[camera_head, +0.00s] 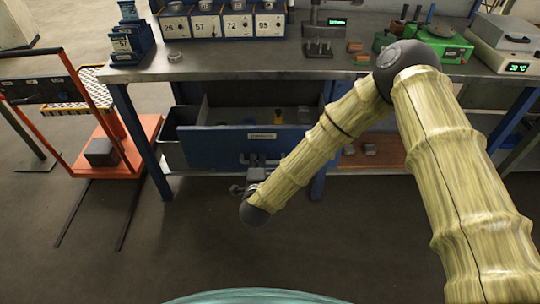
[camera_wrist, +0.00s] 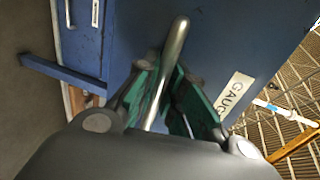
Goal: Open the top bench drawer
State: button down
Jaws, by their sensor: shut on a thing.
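The blue bench drawer (camera_head: 215,150) is pulled out from under the bench, and its dark inside shows with a few small items in it. Its front carries a pale label, which reads "GAUG…" in the wrist view (camera_wrist: 236,95). My gripper (camera_head: 256,170) is at the drawer front, partly hidden by my arm. In the wrist view my gripper's green pads (camera_wrist: 172,98) are closed around the metal bar handle (camera_wrist: 176,45) of the drawer. A second blue front with a handle and label (camera_wrist: 85,25) shows at the upper left there.
An orange cart (camera_head: 120,145) stands at the left. A lower shelf (camera_head: 375,155) lies right of the drawer. The floor in front is clear.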

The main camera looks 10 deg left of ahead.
jog(key=shift+s, duration=0.15)
jog(key=c, duration=1.5)
grip_release()
jog(key=shift+s, duration=0.1)
jog(key=v, duration=1.2)
jog(key=shift+d, duration=0.15)
jog(key=s+d+f+n+g+p, duration=0.1)
jog(key=s+d+f+n+g, duration=0.35)
jog(key=d+f, duration=0.4)
jog(key=s+d+f+n+g+p, duration=0.2)
jog(key=s+d+f+n+g, duration=0.2)
jog(key=s+d+f+n, duration=0.45)
jog(key=s+d+n+g+h, duration=0.1)
jog(key=s+d+g, duration=0.2)
jog(key=s+d, duration=0.4)
jog(key=s+d+n+g+h+p, duration=0.1)
jog(key=s+d+g+h, duration=0.1)
jog(key=s+d+g, duration=0.2)
jog(key=s+d, duration=0.3)
jog(key=d, duration=0.5)
jog(key=shift+d, duration=0.35)
